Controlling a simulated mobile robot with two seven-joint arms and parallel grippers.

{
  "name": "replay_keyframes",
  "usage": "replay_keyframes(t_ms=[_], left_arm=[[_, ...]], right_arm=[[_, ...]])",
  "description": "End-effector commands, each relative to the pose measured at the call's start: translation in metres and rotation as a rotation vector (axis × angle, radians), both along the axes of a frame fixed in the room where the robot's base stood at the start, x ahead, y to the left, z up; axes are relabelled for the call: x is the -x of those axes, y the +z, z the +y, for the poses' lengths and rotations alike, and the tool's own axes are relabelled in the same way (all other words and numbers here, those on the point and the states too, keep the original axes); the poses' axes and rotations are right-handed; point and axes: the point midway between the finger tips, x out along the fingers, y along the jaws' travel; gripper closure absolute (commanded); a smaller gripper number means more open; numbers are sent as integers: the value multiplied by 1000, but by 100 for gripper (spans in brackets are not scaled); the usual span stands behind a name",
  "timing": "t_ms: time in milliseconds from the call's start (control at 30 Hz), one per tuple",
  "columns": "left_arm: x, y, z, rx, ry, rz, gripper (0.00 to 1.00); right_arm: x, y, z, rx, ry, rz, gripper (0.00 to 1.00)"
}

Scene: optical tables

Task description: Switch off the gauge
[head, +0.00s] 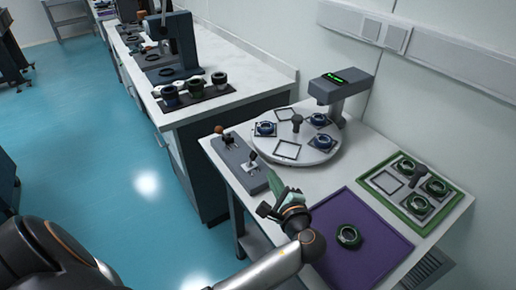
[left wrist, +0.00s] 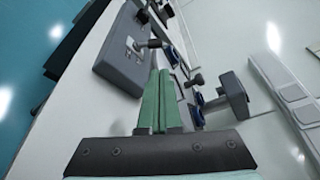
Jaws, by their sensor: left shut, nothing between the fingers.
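The gauge (head: 341,88) is a grey post with an overhanging head and a lit green display, standing at the back of the round white plate. A grey control box (head: 237,166) lies along the table's left edge. My left gripper (head: 272,176) has green fingers, shut and empty, just in front of the box's near end. In the left wrist view the fingers (left wrist: 160,80) point at the box (left wrist: 122,60) and appear close to a lever (left wrist: 150,44); contact cannot be told. My right gripper is out of view.
The round plate (head: 318,152) holds blue-ringed parts, empty square frames and a dark knob. A purple mat (head: 375,265) with a green ring lies at the front right. A green-edged tray (head: 385,187) stands to the right. Another bench (head: 255,85) stands behind.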

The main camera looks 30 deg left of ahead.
Motion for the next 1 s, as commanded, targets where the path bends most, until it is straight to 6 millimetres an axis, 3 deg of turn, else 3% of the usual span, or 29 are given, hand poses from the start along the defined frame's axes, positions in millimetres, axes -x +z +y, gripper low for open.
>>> replay_keyframes(t_ms=[533, 1000], left_arm=[[-3, -1, 3, 1, 0, 1, 100], [-51, -13, 62, 0, 1, 1, 100]], right_arm=[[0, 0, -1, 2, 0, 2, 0], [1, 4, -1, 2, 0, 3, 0]])
